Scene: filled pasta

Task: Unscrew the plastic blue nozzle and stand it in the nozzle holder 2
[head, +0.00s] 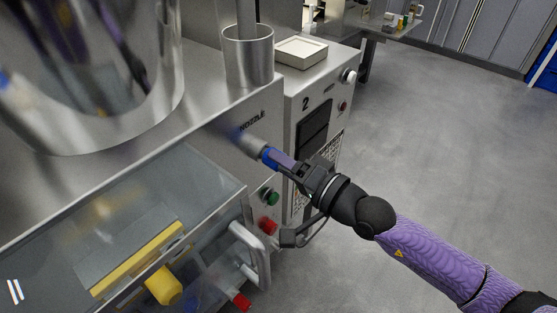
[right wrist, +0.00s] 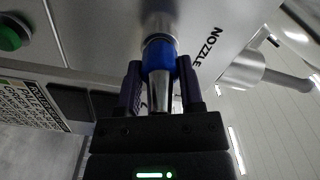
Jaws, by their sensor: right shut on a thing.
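The blue nozzle (head: 270,157) is at the end of the metal outlet pipe (head: 251,143) on the machine's front, beside the word NOZZLE. In the right wrist view the nozzle has a blue collar (right wrist: 158,57) against the pipe and a metal tip (right wrist: 162,94) pointing toward my gripper. My right gripper (head: 284,163) is shut on the nozzle, one finger on each side of it; its fingers also show in the right wrist view (right wrist: 160,88). A metal cup (head: 248,58), perhaps the nozzle holder, stands on the machine's top with a rod in it. My left gripper is not in view.
A white square tray (head: 301,53) lies on the unit marked 2. A green button (head: 271,197), a red button (head: 268,226) and a metal handle (head: 258,252) are below my right gripper. Open grey floor (head: 440,130) lies to the right.

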